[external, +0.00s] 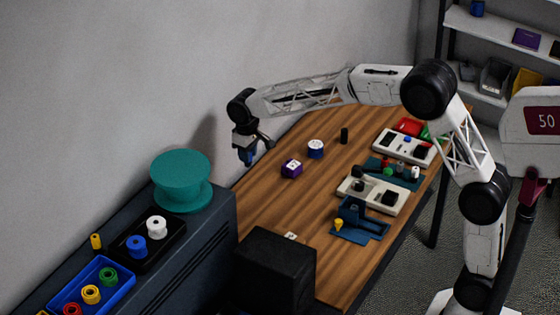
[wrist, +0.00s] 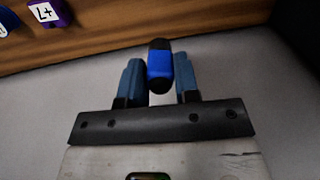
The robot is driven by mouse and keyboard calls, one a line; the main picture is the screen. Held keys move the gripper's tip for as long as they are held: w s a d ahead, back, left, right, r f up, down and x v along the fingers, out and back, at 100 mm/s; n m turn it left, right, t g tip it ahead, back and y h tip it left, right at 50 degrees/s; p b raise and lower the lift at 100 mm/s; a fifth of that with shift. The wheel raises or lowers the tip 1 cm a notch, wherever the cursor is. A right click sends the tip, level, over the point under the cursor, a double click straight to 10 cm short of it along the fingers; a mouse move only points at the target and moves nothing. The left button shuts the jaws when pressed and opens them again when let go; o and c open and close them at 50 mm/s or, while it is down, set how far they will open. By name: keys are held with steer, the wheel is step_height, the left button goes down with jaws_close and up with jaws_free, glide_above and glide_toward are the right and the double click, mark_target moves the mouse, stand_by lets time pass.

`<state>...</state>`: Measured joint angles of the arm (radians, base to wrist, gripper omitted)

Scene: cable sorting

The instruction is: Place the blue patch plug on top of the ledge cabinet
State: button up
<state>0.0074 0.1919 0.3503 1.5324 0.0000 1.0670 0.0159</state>
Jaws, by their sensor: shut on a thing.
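The blue patch plug (wrist: 160,66), a small blue cylinder with black ends, is between the fingers of my gripper (wrist: 160,82) in the wrist view. My gripper (external: 249,156) is shut on it and held in the air near the wall, over the far left side of the wooden table. The plug is too small to make out clearly in the external view. The ledge cabinet (external: 190,262) is dark blue-grey and stands at the lower left, below and left of my gripper. Part of it is cut off by the frame edge.
On the cabinet stand a teal spool (external: 181,182), a black tray (external: 130,262) with blue and white reels, a blue tray (external: 120,292) with coloured reels, and a yellow piece (external: 96,241). A black box (external: 275,268) stands beside it. The table (external: 262,215) holds several devices.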

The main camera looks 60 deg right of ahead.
steer(key=s+a+r+m, duration=0.1)
steer(key=s+a+r, duration=0.55)
steer(key=a, duration=0.45)
steer(key=s+a+r+m, duration=0.1)
steer(key=s+a+r, duration=0.55)
steer(key=a, duration=0.35)
steer(key=s+a+r+m, duration=0.1)
steer(key=s+a+r, duration=0.5)
steer(key=a, duration=0.5)
steer(key=s+a+f, duration=0.3)
steer(key=a+f, duration=0.4)
steer(key=a, duration=0.3)
steer(key=s+a+f, duration=0.4)
steer(key=a+f, duration=0.3)
steer(key=a, duration=0.4)
steer(key=s+a+f+n, duration=0.1)
steer(key=s+a+f, duration=1.4)
steer(key=a, duration=0.4)
steer(key=shift+s+f+n, duration=0.15)
steer(key=shift+s+n, duration=0.15)
steer(key=shift+n, duration=0.1)
steer(key=shift+f, duration=0.2)
steer(key=shift+f, duration=3.2)
steer(key=shift+f, duration=0.5)
